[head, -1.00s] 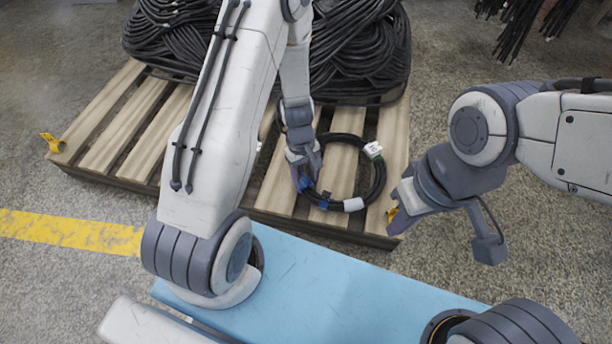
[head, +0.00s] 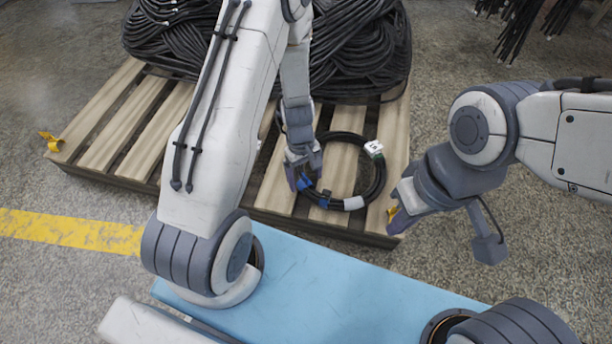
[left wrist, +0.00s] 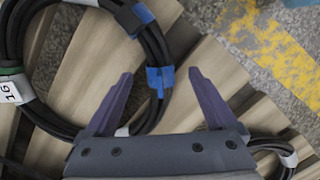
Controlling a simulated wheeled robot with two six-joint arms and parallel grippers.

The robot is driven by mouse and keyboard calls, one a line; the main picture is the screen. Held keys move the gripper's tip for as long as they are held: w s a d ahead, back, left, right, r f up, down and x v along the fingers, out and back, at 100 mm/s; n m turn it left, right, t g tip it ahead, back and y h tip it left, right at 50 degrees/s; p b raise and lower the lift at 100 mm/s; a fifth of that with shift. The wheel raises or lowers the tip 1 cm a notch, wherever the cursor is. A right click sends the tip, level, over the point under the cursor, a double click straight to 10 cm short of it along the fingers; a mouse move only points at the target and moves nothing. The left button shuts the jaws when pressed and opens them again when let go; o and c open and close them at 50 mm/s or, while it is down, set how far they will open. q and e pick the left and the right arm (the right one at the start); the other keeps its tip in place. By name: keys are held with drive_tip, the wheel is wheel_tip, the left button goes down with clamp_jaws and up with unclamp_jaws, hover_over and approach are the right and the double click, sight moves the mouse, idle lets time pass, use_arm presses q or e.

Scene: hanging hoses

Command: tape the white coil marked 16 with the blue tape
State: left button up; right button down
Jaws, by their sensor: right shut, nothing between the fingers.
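The coil marked 16 is a black hose ring (head: 379,182) lying on the pallet's right part, with white bands. Its white tag (head: 374,149) reads 16 in the left wrist view (left wrist: 14,89), beside a green band. Blue tape (head: 324,199) is on the coil's near left side; the left wrist view shows a blue wrap (left wrist: 160,80) and another blue piece (left wrist: 143,14). My left gripper (head: 303,180) is open at that side; its fingers (left wrist: 160,82) stand apart with the blue wrap between their tips. My right gripper (head: 393,217) is shut and empty, right of the coil.
The wooden pallet (head: 120,125) also bears a large heap of black hoses (head: 350,45). Another coil (left wrist: 277,146) shows at the left wrist view's lower right. Bare floor (head: 440,60) lies to the right.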

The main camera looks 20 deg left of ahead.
use_arm(q)
wheel_tip(320, 180, up, 10)
drive_tip(key=w+a+p, duration=0.1)
drive_tip(key=p, duration=0.7)
drive_tip(key=shift+r, duration=0.2)
drive_tip(key=shift+a, duration=0.1)
drive_tip(key=s+d+r+m+p, duration=0.2)
drive_tip(key=d+r+m, duration=0.25)
drive_tip(key=r, duration=0.45)
drive_tip(key=s+d+r+m+p, duration=0.25)
drive_tip(key=d+r, duration=0.25)
drive_tip(key=r, duration=0.4)
drive_tip(key=s+d+r+m+t+p, duration=0.1)
drive_tip(key=s+d+r+m+p, duration=0.15)
drive_tip(key=s+r+m, duration=0.4)
drive_tip(key=s+d+r+m+p, duration=0.2)
drive_tip(key=s+r+m+p, duration=0.15)
drive_tip(key=s+r, duration=0.55)
wheel_tip(320, 180, up, 39)
drive_tip(key=w+p, duration=0.1)
drive_tip(key=p, duration=3.6)
drive_tip(key=shift+a+m, duration=0.15)
drive_tip(key=shift+m, duration=0.15)
